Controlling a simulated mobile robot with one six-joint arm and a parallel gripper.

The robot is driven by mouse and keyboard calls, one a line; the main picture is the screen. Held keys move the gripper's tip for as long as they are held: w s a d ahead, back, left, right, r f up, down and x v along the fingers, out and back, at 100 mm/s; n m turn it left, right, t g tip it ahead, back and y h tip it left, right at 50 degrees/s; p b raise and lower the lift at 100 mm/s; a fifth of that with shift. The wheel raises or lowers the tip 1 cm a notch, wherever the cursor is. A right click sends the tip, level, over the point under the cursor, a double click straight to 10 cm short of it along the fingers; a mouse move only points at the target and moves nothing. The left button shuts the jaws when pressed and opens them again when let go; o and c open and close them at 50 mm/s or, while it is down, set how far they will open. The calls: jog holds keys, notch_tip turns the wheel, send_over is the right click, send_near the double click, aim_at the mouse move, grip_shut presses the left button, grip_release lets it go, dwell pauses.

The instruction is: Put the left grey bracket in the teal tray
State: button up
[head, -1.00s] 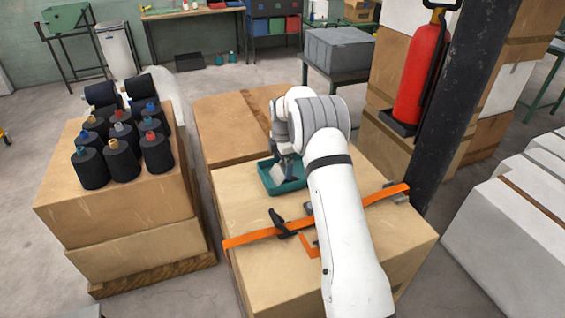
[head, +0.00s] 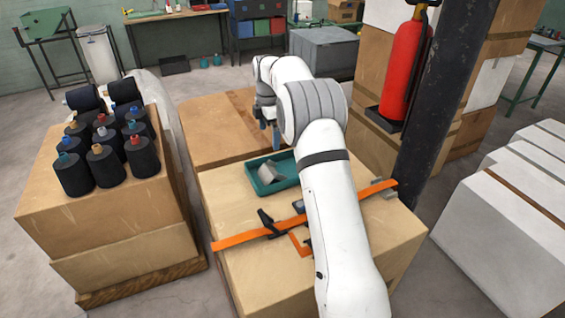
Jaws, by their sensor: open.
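The teal tray (head: 281,186) sits on the cardboard box top in front of my arm. A grey bracket (head: 262,173) lies tilted inside it. My gripper (head: 268,137) is above and beyond the tray, apart from the bracket and partly hidden by my arm. It is open and holds nothing that I can see. A small grey piece (head: 299,206) shows beside my arm near the orange strap.
An orange strap (head: 237,239) with a black buckle (head: 268,221) crosses the box top. Dark thread cones (head: 105,165) stand on boxes at the left. A dark post (head: 440,110) and red fire extinguisher (head: 405,72) stand at the right.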

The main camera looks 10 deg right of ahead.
jog(key=s+r+m+t, duration=0.1)
jog(key=s+r+m, duration=0.45)
jog(key=s, duration=0.55)
jog(key=s+r+m+t, duration=0.1)
jog(key=s+r+m, duration=0.45)
jog(key=s, duration=0.55)
jog(key=s+f+m, duration=0.2)
jog(key=s+m, duration=0.2)
jog(key=s, duration=0.6)
jog(key=s+f+m, duration=0.2)
jog(key=s+m, duration=0.3)
jog(key=s, duration=0.6)
jog(key=shift+s+d+f+t, duration=0.25)
jog(key=shift+d+f+t, duration=0.1)
jog(key=shift+d+t, duration=0.05)
